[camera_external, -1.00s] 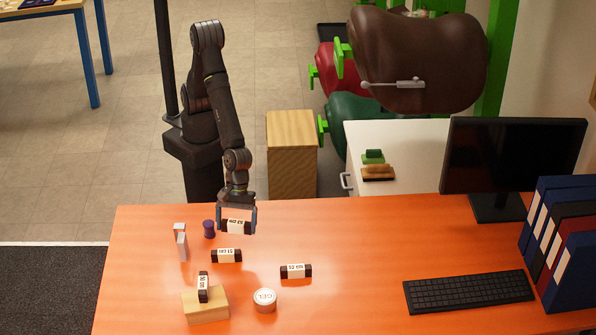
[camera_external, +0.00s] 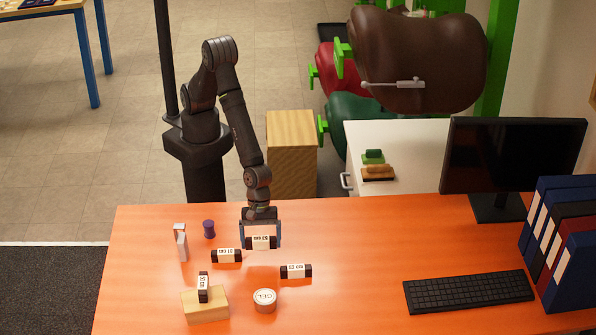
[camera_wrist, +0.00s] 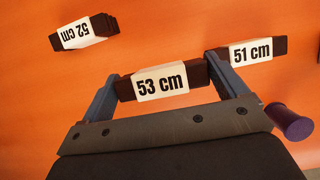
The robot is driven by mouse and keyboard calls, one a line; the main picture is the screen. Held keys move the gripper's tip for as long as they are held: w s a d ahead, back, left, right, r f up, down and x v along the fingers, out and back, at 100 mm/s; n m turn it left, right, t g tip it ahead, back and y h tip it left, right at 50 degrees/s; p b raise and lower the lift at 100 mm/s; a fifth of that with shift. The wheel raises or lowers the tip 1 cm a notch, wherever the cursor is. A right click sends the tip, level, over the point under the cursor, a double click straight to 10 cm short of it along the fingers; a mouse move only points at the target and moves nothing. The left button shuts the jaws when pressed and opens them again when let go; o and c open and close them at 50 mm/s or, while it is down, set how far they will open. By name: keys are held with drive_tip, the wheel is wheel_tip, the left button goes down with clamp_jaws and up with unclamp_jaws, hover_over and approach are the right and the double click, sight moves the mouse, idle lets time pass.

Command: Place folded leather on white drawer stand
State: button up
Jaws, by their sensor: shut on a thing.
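My gripper (camera_external: 260,235) is shut on a dark brown folded leather (camera_external: 261,243) with a white band. In the wrist view this leather (camera_wrist: 161,82) reads "53 cm" and lies across between both fingers. It is above the orange desk, just right of and behind the 51 cm leather (camera_external: 227,256). The 52 cm leather (camera_external: 296,271) lies to the right and nearer the camera. Another banded leather (camera_external: 203,287) stands on a wooden block (camera_external: 206,305). The white drawer stand (camera_external: 410,146) is behind the desk, right of my arm, with a handle on its left side.
A purple spool-like thing (camera_external: 209,229), light blocks (camera_external: 181,244) and a tin (camera_external: 265,300) are on the desk (camera_external: 360,250). A wooden box (camera_external: 291,150) stands left of the stand.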

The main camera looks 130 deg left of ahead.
sight(267, 259)
drive_tip(key=shift+w+a+f, duration=0.45)
drive_tip(key=shift+w+f, duration=0.05)
drive_tip(key=shift+w, duration=0.1)
drive_tip(key=shift+f, duration=1.95)
drive_tip(key=shift+f, duration=0.1)
drive_tip(key=o, duration=0.8)
drive_tip(key=v, duration=1.2)
